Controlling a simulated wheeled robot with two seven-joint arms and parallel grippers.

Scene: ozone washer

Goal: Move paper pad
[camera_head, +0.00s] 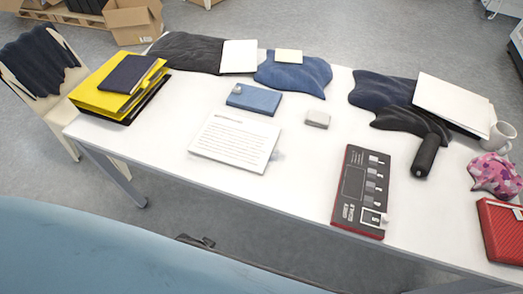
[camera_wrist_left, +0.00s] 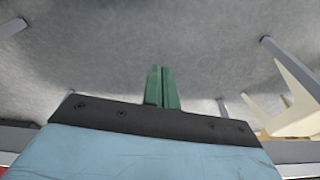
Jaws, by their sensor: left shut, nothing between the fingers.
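A white paper pad (camera_head: 235,143) with printed lines of text lies flat on the white table, left of the middle and close to the front edge. My left gripper (camera_wrist_left: 161,72) shows in the left wrist view as two green fingers pressed together with nothing between them. Grey floor and table legs lie beyond the fingers, and the pad does not show in that view. Neither gripper shows in the head view, so the distance to the pad cannot be told. A light blue part of my own body fills the lower left there.
On the table (camera_head: 300,155) a blue box (camera_head: 254,99) lies behind the pad, and a small grey block (camera_head: 317,119) to its right. A dark red-edged panel (camera_head: 363,190) lies farther right. Yellow folders (camera_head: 117,88) sit at the left end, near a chair (camera_head: 42,75). Dark cloths lie behind.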

